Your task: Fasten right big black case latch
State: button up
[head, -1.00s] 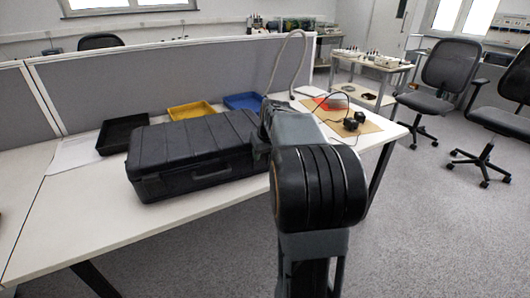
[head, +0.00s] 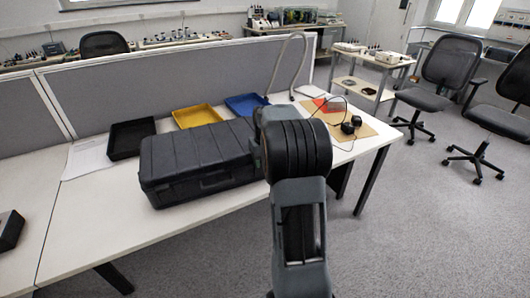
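The big black case (head: 190,155) lies closed on the white table, with its front side and handle facing me. Its right end is partly hidden behind my arm. The right latch cannot be made out; my arm covers that part of the case front. My gripper is not visible; only my arm links show, rising in front of the case's right end.
Black (head: 129,139), yellow (head: 197,116) and blue (head: 246,103) trays stand behind the case against the grey partition (head: 180,85). A brown board (head: 365,129) with small black devices lies right of my arm. The table's front left area (head: 100,225) is clear.

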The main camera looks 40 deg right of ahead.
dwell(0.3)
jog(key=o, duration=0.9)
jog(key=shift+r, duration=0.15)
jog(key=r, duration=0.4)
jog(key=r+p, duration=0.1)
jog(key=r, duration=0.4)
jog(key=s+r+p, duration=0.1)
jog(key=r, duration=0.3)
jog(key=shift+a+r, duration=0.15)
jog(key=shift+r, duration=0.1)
